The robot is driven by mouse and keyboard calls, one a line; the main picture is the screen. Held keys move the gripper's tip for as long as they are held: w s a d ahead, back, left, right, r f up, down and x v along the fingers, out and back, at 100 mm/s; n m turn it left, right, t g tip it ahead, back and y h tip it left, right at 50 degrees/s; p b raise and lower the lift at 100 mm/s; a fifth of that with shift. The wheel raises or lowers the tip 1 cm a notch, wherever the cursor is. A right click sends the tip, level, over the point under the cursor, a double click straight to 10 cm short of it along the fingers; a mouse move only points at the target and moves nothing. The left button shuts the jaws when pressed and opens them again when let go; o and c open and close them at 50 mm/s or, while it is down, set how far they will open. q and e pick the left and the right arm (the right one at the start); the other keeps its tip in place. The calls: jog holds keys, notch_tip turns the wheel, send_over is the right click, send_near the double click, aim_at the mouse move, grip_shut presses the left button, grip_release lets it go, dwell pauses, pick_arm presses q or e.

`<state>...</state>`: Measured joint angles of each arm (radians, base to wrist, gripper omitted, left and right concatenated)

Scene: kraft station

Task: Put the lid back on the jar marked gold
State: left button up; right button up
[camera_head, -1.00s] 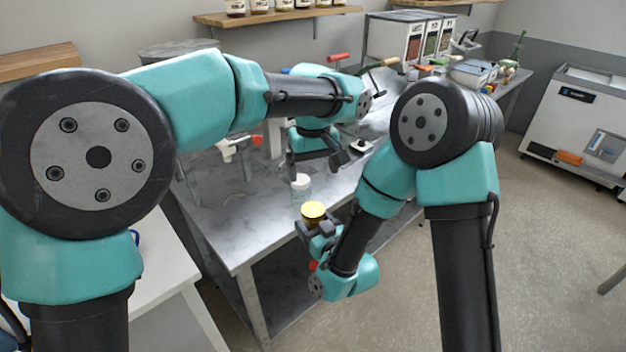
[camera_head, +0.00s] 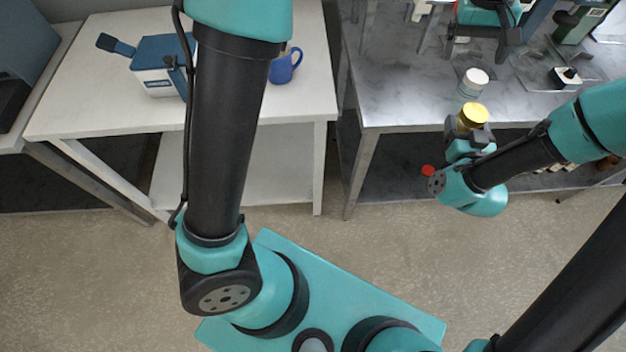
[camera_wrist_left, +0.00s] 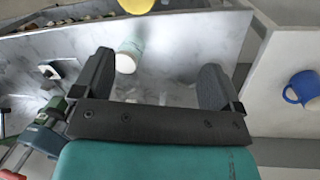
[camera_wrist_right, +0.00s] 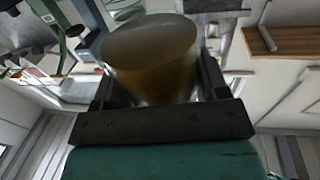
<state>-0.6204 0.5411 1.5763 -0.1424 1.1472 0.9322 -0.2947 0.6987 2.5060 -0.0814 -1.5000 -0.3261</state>
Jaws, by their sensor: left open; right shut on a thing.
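My right gripper (camera_head: 466,132) is shut on a gold-coloured jar (camera_head: 473,114), which it holds upright at the bench's front edge. The jar's round yellow top faces up. It fills the middle of the right wrist view (camera_wrist_right: 152,60) as a blurred brown-gold body; I cannot tell if its top is a lid or its contents. A clear jar with a white top (camera_head: 475,78) stands on the marble bench just behind it. My left gripper (camera_head: 476,48) is open and empty above the bench, behind that jar. The left wrist view shows the white-topped jar (camera_wrist_left: 128,56) beyond the open fingers.
The marble bench (camera_head: 400,80) has free room left of the jars. A clear tray with a small black-and-white item (camera_head: 566,77) lies to the right. On the white table at left are a blue mug (camera_head: 286,66) and a blue-and-white box (camera_head: 160,68).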

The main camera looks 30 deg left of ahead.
pick_arm(q)
jog(key=a+f, duration=0.3)
jog(key=g, duration=0.2)
send_over(412, 122)
jog(key=s, duration=0.5)
notch_tip(412, 122, down, 17)
jog(key=s+a+f+m+g+y, duration=0.1)
jog(key=s+a+f+m+g, duration=0.3)
jog(key=s+f, duration=1.25)
jog(key=a+f+n+t+h, duration=0.1)
jog(key=a+f+t, duration=0.2)
jog(key=a, duration=0.5)
jog(key=a+f+n+t+h, duration=0.1)
jog(key=a+f+n+t, duration=0.1)
jog(key=a+f+t, duration=0.2)
jog(key=a+f, duration=0.2)
jog(key=a, duration=0.2)
jog(key=shift+a+f+h, duration=0.15)
jog(key=shift+f+h, duration=0.15)
jog(key=shift+h, duration=0.1)
